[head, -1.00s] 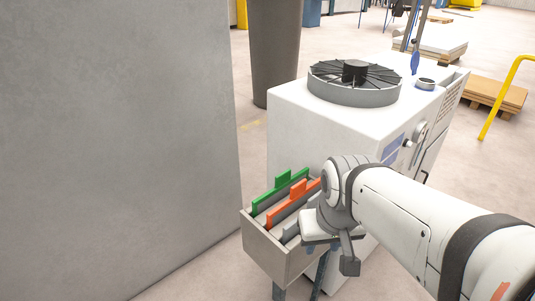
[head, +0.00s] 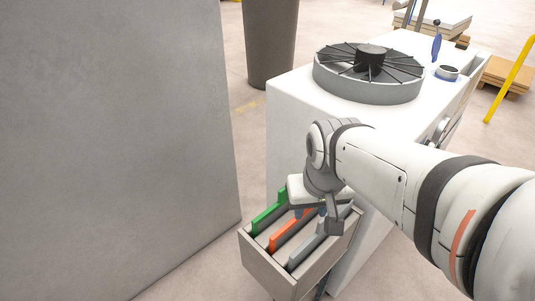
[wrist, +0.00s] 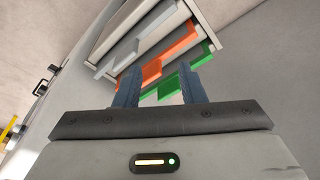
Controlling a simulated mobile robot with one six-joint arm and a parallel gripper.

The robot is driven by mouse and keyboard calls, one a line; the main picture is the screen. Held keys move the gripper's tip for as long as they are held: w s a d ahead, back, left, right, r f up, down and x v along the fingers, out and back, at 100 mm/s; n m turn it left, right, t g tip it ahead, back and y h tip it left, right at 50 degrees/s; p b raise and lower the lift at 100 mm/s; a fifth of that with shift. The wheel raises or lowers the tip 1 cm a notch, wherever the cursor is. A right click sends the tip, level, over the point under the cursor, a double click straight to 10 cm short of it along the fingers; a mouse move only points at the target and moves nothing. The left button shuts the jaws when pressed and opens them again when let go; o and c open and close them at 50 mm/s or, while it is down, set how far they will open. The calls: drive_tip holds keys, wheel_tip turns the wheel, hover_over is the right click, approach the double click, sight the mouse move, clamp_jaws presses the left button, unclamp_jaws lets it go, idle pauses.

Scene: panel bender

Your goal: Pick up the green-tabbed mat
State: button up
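The green-tabbed mat (head: 267,218) stands on edge at the back left of a grey bin. In the wrist view the green mat (wrist: 202,87) shows with its green tab between and just beyond my fingers. My gripper (wrist: 160,85) is open, its two blue-grey fingers apart, with the green tab and part of the orange mat (wrist: 152,72) seen in the gap. I cannot tell whether the fingers surround the tab.
The bin (head: 262,262) also holds the orange mat and a grey mat (head: 306,247) standing in slots. A white machine (head: 290,115) with a round black-topped drum (head: 368,75) stands right behind it. A large grey panel (head: 110,140) fills the left side.

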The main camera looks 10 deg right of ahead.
drive_tip(key=w+f+m+p, duration=0.2)
drive_tip(key=w+f+m, duration=0.1)
drive_tip(key=w, duration=0.3)
drive_tip(key=w+f+m+g+p, duration=0.1)
drive_tip(key=w+f+m+p, duration=0.1)
drive_tip(key=w, duration=0.4)
drive_tip(key=w+f+m+g+p, duration=0.1)
drive_tip(key=w+f+m+p, duration=0.1)
drive_tip(key=w+f+m, duration=0.2)
drive_tip(key=shift+w+a+f+m+p, duration=0.1)
drive_tip(key=shift+w+a+m+p, duration=0.1)
drive_tip(key=shift+w+m, duration=0.25)
drive_tip(key=shift+w+a+m+p, duration=0.1)
drive_tip(key=shift+w+m+p, duration=0.15)
drive_tip(key=shift+w, duration=0.3)
drive_tip(key=shift+w+f, duration=0.15)
drive_tip(key=shift+f, duration=0.5)
wheel_tip(320, 180, down, 7)
drive_tip(key=shift+d+f+p, duration=0.15)
drive_tip(key=shift+p, duration=0.6)
drive_tip(key=shift+c, duration=0.2)
clamp_jaws()
